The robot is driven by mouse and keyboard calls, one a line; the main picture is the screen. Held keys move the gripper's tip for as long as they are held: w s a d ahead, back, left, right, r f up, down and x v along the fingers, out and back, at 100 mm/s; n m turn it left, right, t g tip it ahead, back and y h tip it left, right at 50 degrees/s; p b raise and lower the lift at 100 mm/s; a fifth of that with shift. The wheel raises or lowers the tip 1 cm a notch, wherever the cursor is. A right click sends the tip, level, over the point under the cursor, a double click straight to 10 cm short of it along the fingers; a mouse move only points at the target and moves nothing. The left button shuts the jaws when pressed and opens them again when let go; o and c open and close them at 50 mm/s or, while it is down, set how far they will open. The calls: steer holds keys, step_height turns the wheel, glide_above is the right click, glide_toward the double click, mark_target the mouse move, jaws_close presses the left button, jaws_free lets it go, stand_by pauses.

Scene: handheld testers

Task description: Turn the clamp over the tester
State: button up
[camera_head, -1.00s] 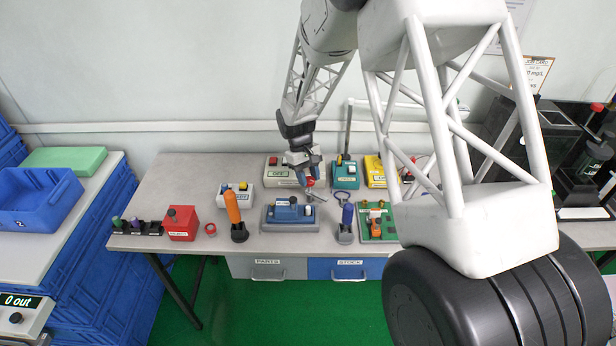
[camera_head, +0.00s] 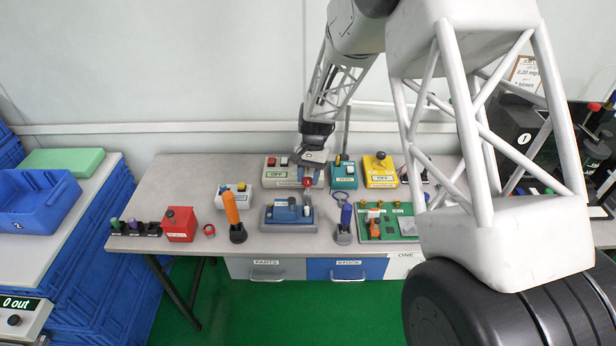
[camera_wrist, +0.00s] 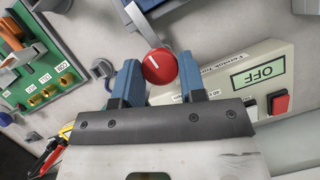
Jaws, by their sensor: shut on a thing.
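My gripper (camera_wrist: 161,78) has its two blue fingers on either side of a round red knob (camera_wrist: 159,66) with a white line on top. It is closed on this knob. A pale metal clamp bar (camera_wrist: 131,14) runs up and left from the knob in the wrist view. In the head view my gripper (camera_head: 307,175) hangs at the back right of the blue-grey tester (camera_head: 277,215), which has a pale label and small knobs on top. The clamp's foot is mostly hidden, so I cannot tell how much of the bar lies over the tester.
Behind stands a cream box with an OFF display (camera_wrist: 258,75) and red button, close to my fingers. Teal (camera_head: 344,176) and yellow (camera_head: 380,171) boxes are at its right. A blue-handled tool (camera_head: 345,218) and green board (camera_head: 378,226) stand right of the tester, an orange-handled tool (camera_head: 232,210) left.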

steer(key=shift+m, duration=0.6)
steer(key=o, duration=0.9)
steer(key=shift+r, duration=0.1)
steer(key=v, duration=0.7)
steer(key=shift+d+r, duration=0.2)
steer(key=shift+r, duration=0.1)
